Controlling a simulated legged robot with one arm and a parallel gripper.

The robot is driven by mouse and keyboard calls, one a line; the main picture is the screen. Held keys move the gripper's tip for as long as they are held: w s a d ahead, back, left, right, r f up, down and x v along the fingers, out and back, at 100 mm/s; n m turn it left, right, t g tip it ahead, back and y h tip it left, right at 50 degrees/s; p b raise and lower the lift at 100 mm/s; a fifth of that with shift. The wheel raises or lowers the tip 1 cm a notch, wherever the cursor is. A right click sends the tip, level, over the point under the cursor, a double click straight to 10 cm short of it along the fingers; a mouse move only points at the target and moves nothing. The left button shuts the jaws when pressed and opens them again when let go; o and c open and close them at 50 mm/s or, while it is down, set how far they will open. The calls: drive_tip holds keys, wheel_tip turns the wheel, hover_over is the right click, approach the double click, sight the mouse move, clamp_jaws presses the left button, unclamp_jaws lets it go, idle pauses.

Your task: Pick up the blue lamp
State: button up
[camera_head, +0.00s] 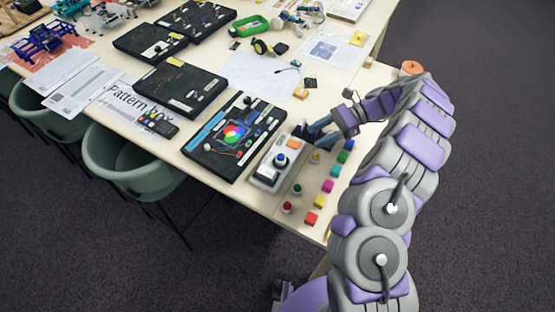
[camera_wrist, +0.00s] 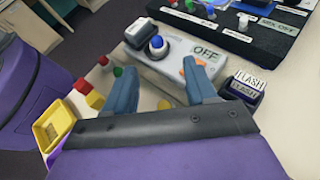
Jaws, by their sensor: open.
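The blue lamp (camera_wrist: 156,42) is a small round blue dome on a white base. It sits on a grey-white box (camera_wrist: 176,66) with an OFF label, and the lamp also shows in the head view (camera_head: 281,158). My gripper (camera_wrist: 160,78) is open and empty. In the wrist view its two fingers point toward the box, and the lamp lies beyond the tips, roughly between them. In the head view my gripper (camera_head: 311,131) is just above the right side of the box, apart from the lamp.
FLASH-labelled blocks (camera_wrist: 246,86) are close to the right finger. The table edge is near my arm.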

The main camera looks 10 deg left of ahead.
sight(282, 155)
drive_tip(key=s+a+f, duration=0.1)
drive_tip(key=s+a+f+b, duration=0.1)
drive_tip(key=shift+s+a+f, duration=0.2)
drive_tip(key=shift+s+a, duration=0.15)
drive_tip(key=x, duration=0.2)
drive_tip(key=b+x, duration=0.1)
drive_tip(key=x, duration=0.1)
drive_tip(key=r+b+x, duration=0.1)
drive_tip(key=x, duration=0.1)
drive_tip(key=shift+w+a+f, duration=0.1)
drive_tip(key=shift+w+a, duration=0.15)
drive_tip(key=shift+a, duration=0.3)
drive_tip(key=shift+s+a+f, duration=0.15)
drive_tip(key=shift+s, duration=0.1)
drive_tip(key=shift+d, duration=0.4)
drive_tip(key=shift+a, duration=0.55)
drive_tip(key=c, duration=0.6)
drive_tip(key=shift+d, duration=0.2)
drive_tip(key=c, duration=0.4)
clamp_jaws()
